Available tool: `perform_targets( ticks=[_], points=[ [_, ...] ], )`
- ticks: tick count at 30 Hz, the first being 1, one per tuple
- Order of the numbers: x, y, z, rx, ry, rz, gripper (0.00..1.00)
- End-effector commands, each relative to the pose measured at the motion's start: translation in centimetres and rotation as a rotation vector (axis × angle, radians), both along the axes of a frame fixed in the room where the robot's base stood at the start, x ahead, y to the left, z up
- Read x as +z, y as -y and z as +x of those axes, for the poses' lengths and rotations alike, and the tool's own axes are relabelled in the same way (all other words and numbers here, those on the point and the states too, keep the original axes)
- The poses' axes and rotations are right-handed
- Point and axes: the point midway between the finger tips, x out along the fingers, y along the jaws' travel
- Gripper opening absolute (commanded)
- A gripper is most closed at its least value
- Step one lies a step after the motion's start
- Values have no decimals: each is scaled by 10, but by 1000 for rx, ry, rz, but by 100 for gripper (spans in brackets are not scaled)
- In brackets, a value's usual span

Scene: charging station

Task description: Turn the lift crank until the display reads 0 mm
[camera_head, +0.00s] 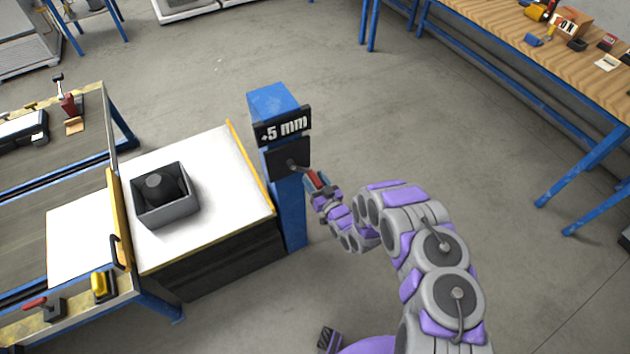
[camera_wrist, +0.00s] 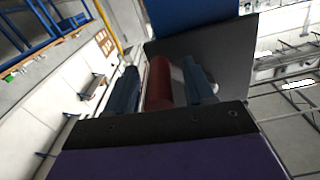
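The display (camera_head: 282,127) on the blue lift post (camera_head: 291,205) reads "+5 mm". Below it is a dark plate (camera_head: 288,158) from which the lift crank comes out. The crank's red handle (camera_head: 315,180) points down and to the right of the plate. My gripper (camera_head: 318,187) is at the handle. The crank's pivot end is hidden in the wrist view.
A white-topped lift table (camera_head: 222,190) stands left of the post, with a grey open box (camera_head: 165,212) holding a dark round part. A workbench (camera_head: 75,165) adjoins it at the left. A wooden bench (camera_head: 540,60) stands at the upper right. The floor between is clear.

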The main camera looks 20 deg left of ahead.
Motion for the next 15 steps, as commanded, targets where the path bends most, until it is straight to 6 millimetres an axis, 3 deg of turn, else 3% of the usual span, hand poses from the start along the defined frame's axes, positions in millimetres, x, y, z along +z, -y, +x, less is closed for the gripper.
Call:
perform_targets(
  ticks=[8, 15],
  points=[
    [0, 3, -2, -1, 0, 0, 53],
    [0, 32, -25, -2, -5, -3, 53]
  ],
)
